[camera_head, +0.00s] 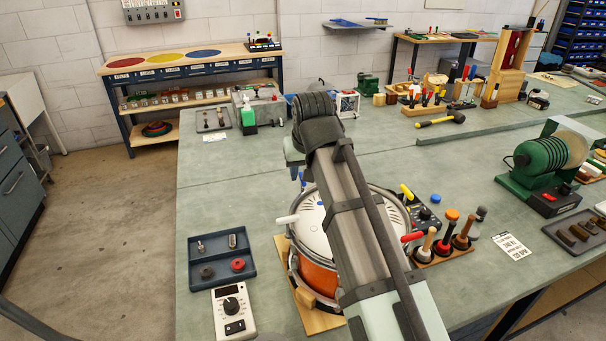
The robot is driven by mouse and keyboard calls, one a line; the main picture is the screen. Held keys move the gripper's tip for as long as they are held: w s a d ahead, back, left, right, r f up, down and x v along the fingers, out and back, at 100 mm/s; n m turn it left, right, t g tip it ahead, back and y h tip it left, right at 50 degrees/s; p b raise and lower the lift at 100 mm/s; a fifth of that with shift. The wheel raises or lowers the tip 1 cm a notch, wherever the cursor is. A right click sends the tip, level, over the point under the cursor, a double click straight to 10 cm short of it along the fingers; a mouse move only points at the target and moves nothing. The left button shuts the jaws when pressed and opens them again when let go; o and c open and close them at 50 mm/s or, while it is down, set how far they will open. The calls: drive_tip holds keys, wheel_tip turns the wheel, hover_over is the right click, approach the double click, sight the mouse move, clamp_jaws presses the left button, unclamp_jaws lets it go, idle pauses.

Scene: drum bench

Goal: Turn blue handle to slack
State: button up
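The drum (317,274) has an orange shell, a white head and a metal rim, and sits on a wooden board (318,320) on the bench. Around its rim I see a white handle (288,219) at the left, a yellow handle (407,192) at the upper right and a red handle (411,237) at the right. My gripper (304,178) shows only as a small part beyond the drum's far rim, below my wrist. Its fingers cannot be made out.
A dark tray (222,273) with small parts and a white meter (233,311) stand left of the drum. A tool rack (443,256), a control box (425,218) and a blue cap (436,198) are at its right.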

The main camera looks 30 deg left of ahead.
drive_tip(key=v, duration=1.1)
drive_tip(key=shift+s+r, duration=0.15)
drive_tip(key=shift+r, duration=0.15)
drive_tip(key=shift+d, duration=0.15)
